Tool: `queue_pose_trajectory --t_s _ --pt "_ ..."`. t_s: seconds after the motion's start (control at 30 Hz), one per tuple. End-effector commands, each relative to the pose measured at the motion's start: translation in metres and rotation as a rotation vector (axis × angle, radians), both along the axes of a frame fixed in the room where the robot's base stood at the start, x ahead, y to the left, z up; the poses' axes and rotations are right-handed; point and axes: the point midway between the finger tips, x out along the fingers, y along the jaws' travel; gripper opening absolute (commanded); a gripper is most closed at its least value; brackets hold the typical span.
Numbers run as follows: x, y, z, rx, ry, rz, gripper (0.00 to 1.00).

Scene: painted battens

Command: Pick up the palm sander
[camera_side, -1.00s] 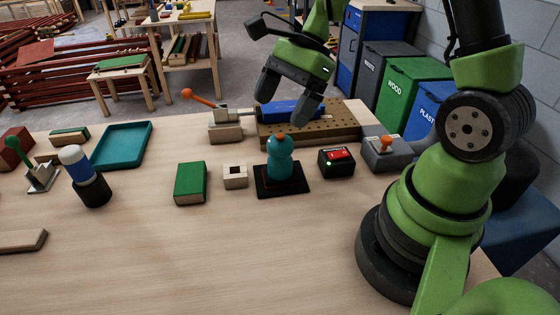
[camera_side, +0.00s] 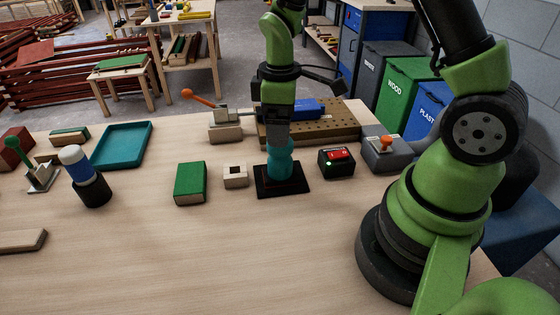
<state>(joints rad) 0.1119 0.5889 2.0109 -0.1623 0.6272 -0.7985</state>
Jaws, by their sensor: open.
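The palm sander appears to be the teal, round-bodied tool (camera_side: 281,167) standing upright on a square black pad (camera_side: 283,191). My gripper (camera_side: 279,143) points straight down at it, with its fingers at the height of the sander's upper knob. The gripper is open. I see it nearly edge-on, so one finger hides the other and most of the knob. I cannot tell whether the fingers touch the sander.
A small wooden block with a square hole (camera_side: 235,176) and a green block (camera_side: 190,184) lie left of the pad. A black box with a red switch (camera_side: 337,162) stands close on the right. Behind is a perforated wooden board (camera_side: 340,127) with a blue piece. The front table is clear.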

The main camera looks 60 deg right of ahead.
Motion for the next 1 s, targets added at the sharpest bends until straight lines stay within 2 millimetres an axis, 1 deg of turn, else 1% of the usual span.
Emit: queue_pose_trajectory --t_s 0.2,0.3,0.4,0.6,0.63,0.67,0.7,0.77,0.8,0.87,0.9,0.93,1.0 --pt "-0.002 0.001 -0.032 0.001 0.008 -0.001 0.86" --pt "-0.001 0.001 -0.045 0.002 0.006 -0.004 0.86" --pt "-0.001 0.001 -0.051 0.003 0.003 -0.004 0.86" --pt "0.000 0.001 -0.051 0.002 0.000 -0.003 0.86" --pt "0.000 0.001 -0.051 0.002 0.000 -0.004 0.84" --pt "0.000 0.001 -0.051 0.002 0.000 -0.004 0.77" --pt "0.000 0.001 -0.051 0.002 0.000 -0.004 0.68" --pt "0.000 0.001 -0.051 0.002 0.000 -0.004 0.54" --pt "0.000 0.001 -0.051 0.002 0.000 -0.004 0.45" --pt "0.000 0.001 -0.051 0.002 0.000 -0.004 0.31" --pt "0.000 0.001 -0.051 0.002 0.000 -0.004 0.22" --pt "0.000 0.001 -0.051 0.003 -0.001 -0.004 0.19" --pt "0.000 0.001 -0.051 0.003 -0.001 -0.004 0.19"
